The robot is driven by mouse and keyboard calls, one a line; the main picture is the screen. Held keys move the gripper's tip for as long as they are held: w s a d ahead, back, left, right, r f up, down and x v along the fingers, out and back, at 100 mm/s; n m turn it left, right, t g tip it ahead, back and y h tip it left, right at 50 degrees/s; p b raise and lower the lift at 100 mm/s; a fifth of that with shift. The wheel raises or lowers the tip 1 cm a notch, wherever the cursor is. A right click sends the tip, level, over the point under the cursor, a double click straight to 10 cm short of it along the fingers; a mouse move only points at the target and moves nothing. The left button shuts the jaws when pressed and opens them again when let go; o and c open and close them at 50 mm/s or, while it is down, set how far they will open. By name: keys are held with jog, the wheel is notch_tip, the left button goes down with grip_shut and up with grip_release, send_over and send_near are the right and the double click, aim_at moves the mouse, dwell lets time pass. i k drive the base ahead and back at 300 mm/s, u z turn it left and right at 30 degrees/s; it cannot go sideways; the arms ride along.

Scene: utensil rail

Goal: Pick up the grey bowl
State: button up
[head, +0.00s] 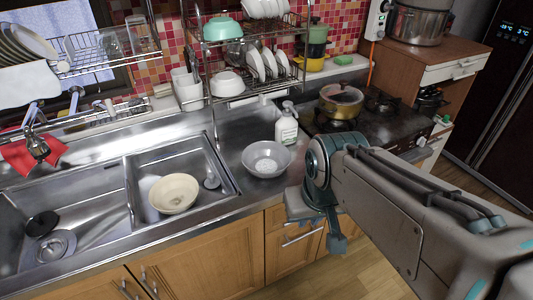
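The grey bowl (267,171) sits upright on the steel counter between the sink and the stove. It looks empty inside. My gripper (318,218) is in front of the counter edge, to the right of and nearer than the bowl. It does not touch the bowl. My wrist hides part of the fingers, and I cannot tell how far apart they are. I see nothing held in it.
A white pump bottle (286,127) stands just behind the bowl. A cream bowl (174,193) is in the sink to the left. A lidded yellow pot (341,100) is on the stove. A wire dish rack (252,97) stands behind.

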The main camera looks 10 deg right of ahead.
aim_at(264, 159)
jog(key=z, duration=1.4)
jog(key=i, duration=1.05)
jog(key=u, duration=2.55)
